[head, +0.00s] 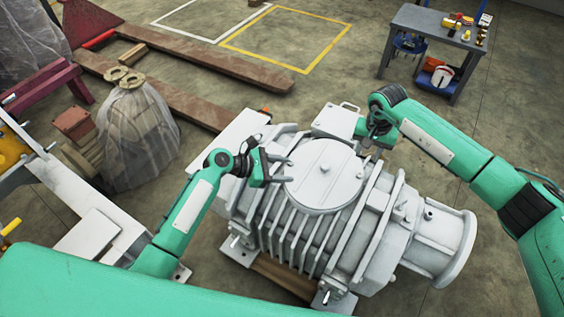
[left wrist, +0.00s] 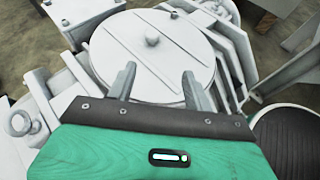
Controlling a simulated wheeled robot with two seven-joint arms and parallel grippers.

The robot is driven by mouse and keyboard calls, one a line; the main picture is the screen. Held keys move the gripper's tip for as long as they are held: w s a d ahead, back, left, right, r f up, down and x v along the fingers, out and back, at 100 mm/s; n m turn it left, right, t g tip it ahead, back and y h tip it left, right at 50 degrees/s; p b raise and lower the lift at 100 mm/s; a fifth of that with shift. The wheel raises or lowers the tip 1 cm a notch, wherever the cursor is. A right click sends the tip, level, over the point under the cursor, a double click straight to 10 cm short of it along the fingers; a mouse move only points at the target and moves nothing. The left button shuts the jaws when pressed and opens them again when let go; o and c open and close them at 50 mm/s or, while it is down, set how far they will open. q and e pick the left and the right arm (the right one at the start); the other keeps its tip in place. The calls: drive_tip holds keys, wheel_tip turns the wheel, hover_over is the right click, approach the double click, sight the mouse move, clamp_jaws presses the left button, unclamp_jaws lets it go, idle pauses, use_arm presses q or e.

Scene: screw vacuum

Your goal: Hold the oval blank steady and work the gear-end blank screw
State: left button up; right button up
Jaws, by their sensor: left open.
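I cannot pick out the gear-end blank screw.
A flanged pipe end (head: 455,250) sticks out at the pump's right. A workbench (head: 435,30) with tools stands at the back right. The floor within the yellow outline (head: 290,38) is clear.

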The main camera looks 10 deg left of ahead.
sight(325, 165)
use_arm(q)
drive_tip(key=shift+w+d+r+n+t, duration=0.1)
drive_tip(key=shift+w+r+n+t, duration=0.05)
drive_tip(key=shift+w+n, duration=0.3)
drive_tip(key=shift+w+d+r+n+t, duration=0.15)
drive_tip(key=shift+w+n, duration=0.1)
drive_tip(key=shift+w, duration=0.3)
drive_tip(key=x, duration=1.3)
